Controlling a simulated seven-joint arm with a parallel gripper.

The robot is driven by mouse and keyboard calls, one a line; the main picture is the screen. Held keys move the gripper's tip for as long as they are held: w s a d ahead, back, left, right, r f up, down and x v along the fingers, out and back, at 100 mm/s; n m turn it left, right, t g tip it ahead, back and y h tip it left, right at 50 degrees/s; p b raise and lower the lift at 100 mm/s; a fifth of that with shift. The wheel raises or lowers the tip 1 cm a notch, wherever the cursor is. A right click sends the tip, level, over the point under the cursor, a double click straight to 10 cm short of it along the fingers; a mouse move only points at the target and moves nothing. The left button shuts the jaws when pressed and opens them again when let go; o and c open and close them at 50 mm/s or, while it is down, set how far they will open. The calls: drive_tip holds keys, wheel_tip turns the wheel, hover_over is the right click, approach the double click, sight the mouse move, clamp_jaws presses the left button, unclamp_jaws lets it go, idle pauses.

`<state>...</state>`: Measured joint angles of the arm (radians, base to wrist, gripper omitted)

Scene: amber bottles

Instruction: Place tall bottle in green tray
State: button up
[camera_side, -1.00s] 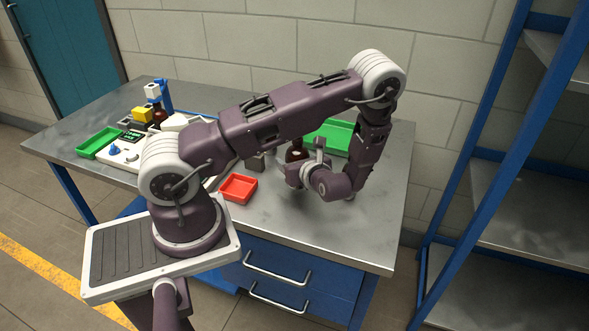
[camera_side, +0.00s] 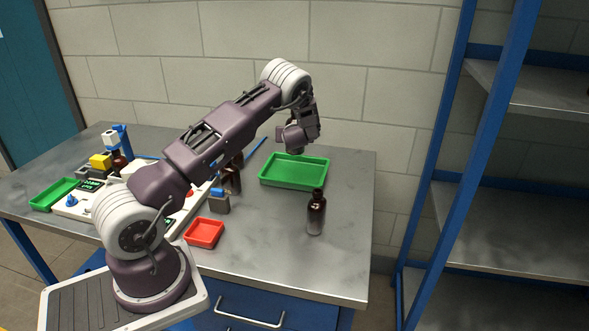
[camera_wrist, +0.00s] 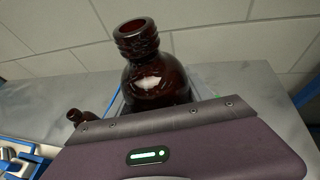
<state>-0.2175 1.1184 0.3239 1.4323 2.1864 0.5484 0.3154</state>
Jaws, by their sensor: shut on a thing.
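My gripper (camera_side: 293,138) is above the back of the green tray (camera_side: 293,184) in the side view; its fingertips are hidden there. In the wrist view a dark amber bottle (camera_wrist: 160,80), open neck up and slightly tilted in the picture, rises behind the gripper's edge; the gripper is shut on it. Its lower part is hidden, and I cannot make it out surely in the side view. The green tray looks empty. Another amber bottle (camera_side: 316,214) stands upright on the table in front of the tray. I cannot tell from size which bottle is the tall one.
A red tray (camera_side: 204,233) and a small grey block with a blue top (camera_side: 219,202) are at the front. Dark bottles (camera_side: 231,180) stand behind my arm; a small one shows in the wrist view (camera_wrist: 78,118). A second green tray (camera_side: 54,194) is far left. The table's right front is clear.

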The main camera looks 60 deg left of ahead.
drive_tip(key=f, duration=0.6)
drive_tip(key=a+f, duration=0.1)
drive_tip(key=f, duration=0.2)
drive_tip(key=shift+w+f, duration=0.25)
drive_tip(key=shift+w, duration=0.1)
drive_tip(key=shift+f, duration=0.15)
drive_tip(key=o, duration=1.6)
drive_tip(key=shift+c, duration=0.2)
